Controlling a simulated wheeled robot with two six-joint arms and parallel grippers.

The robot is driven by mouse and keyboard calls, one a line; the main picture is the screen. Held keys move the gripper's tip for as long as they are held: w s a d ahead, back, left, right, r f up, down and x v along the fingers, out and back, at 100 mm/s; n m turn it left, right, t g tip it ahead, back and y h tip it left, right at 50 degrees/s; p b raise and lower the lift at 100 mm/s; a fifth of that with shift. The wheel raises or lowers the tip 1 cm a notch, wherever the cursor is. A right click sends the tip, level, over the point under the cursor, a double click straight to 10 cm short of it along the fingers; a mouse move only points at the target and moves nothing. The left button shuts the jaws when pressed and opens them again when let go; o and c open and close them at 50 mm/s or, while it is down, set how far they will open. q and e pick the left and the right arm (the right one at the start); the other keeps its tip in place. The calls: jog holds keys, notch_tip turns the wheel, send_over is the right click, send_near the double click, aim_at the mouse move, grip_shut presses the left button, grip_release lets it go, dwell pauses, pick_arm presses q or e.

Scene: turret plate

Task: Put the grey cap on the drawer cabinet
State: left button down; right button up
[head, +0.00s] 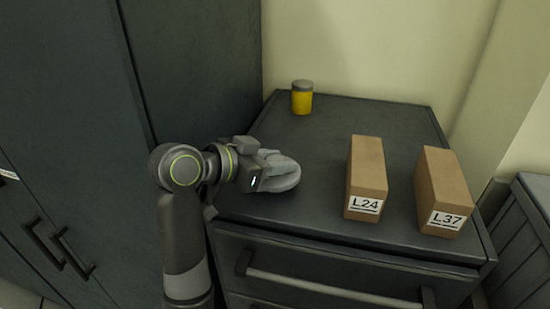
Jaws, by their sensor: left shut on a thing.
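The drawer cabinet (310,155) is dark grey, with a flat top and a drawer with a long bar handle at its front. My left gripper (268,174) is over the left front part of the top, shut on the grey cap (286,181). The cap is rounded and partly hidden by the fingers. It is at or just above the cabinet top; I cannot tell whether it touches. My right gripper is not in view.
A yellow jar (302,99) with a grey lid stands at the back left of the top. Two brown boxes, labelled L24 (366,178) and L37 (443,190), stand on the right. A tall dark cupboard (70,130) is on the left. The middle of the top is clear.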

pick_arm(q)
jog(key=shift+f, duration=0.2)
jog(key=c, duration=1)
grip_release()
jog(key=shift+c, duration=0.2)
jog(key=shift+r, duration=0.1)
jog(key=shift+r, duration=0.1)
jog(key=b+v, duration=0.1)
jog(key=v, duration=0.9)
jog(key=shift+a, duration=0.1)
jog(key=shift+v, duration=0.9)
